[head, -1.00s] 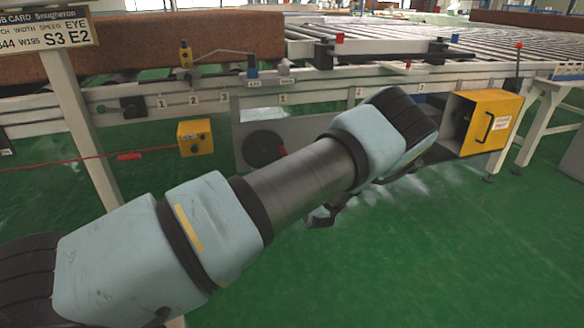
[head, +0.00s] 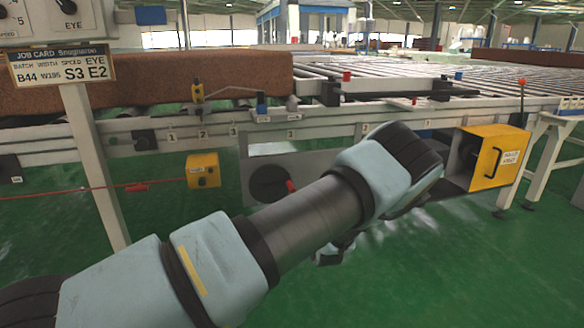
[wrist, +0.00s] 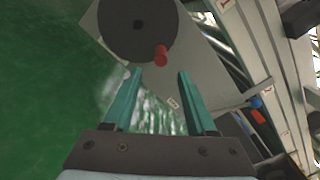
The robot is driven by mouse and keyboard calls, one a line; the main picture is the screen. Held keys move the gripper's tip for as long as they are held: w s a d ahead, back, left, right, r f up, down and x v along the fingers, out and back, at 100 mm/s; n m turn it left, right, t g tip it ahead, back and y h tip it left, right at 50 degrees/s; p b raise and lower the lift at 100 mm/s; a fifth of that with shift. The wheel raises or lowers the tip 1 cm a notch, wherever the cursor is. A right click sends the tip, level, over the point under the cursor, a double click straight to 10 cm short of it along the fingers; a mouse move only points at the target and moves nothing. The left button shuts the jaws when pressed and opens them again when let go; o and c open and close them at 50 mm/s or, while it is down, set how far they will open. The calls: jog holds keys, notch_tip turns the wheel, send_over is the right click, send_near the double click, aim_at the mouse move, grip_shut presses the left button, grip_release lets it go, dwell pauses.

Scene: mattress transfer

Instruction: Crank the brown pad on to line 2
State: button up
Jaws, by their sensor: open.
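The brown pad (head: 200,72) lies on the conveyor at the left in the head view, partly behind the job card post. The crank is a dark round disc (head: 268,184) with a red handle (head: 291,186), on a grey panel below the conveyor. In the wrist view the disc (wrist: 138,22) is at the top, and the red handle (wrist: 161,56) stands just beyond my fingertips. My gripper (wrist: 160,74) is open, its two teal fingers apart with nothing between them. The handle appears in line with the gap. In the head view my arm hides most of the gripper.
The job card (head: 62,68) reads S3 E2. A yellow box (head: 203,170) on the left has a red cord (head: 95,189). A yellow guard box (head: 492,158) stands to the right of my arm. Roller lines (head: 420,70) run behind. The green floor in front is clear.

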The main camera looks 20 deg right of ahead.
jog(key=w+n+b, duration=0.3)
jog(key=n+b, duration=0.2)
jog(key=n, duration=0.3)
jog(key=w+n+b, duration=0.3)
jog(key=n+b, duration=0.3)
jog(key=n, duration=0.2)
jog(key=w+d+n+b, duration=0.1)
jog(key=w+n+b, duration=0.2)
jog(key=n+b, duration=0.3)
jog(key=shift+w+d+n, duration=0.1)
jog(key=shift+w+n, duration=0.05)
jog(key=shift+n, duration=0.65)
jog(key=shift+w+n, duration=0.15)
jog(key=shift+n, duration=0.65)
grip_shut()
